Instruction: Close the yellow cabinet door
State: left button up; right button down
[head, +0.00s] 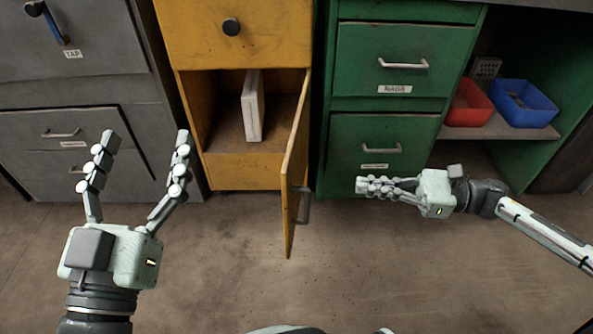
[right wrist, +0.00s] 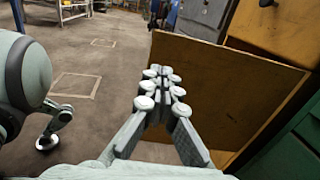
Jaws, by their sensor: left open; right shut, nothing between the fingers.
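The yellow cabinet (head: 240,172) stands in the middle of the head view. Its door (head: 296,165) is hinged on the right and stands wide open, swung out toward me, with a dark handle (head: 304,204) on its right-facing side. In the right wrist view the door (right wrist: 225,85) is a broad yellow-brown panel beyond the fingers. My left gripper (head: 146,135) is open and empty, left of the door and in front of the grey drawers. My right gripper (head: 360,185) is shut and empty, right of the door and apart from it in the head view; it also shows in the right wrist view (right wrist: 164,70).
A white block-like object (head: 252,106) stands inside the yellow cabinet. Grey drawers (head: 60,135) stand to the left and green drawers (head: 385,65) to the right. A red bin (head: 468,104) and a blue bin (head: 525,104) sit on a green shelf. The floor in front is clear.

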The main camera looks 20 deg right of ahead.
aim_at(288, 177)
jog(key=x, duration=1.1)
jog(key=shift+a+r, duration=0.1)
jog(key=shift+a, duration=0.1)
pick_arm(q)
jog(key=shift+w+a+f, duration=0.15)
jog(key=shift+w+f, duration=0.05)
jog(key=shift+f, duration=0.2)
pick_arm(e)
jog(key=shift+w+a, duration=0.35)
jog(key=shift+a, duration=0.25)
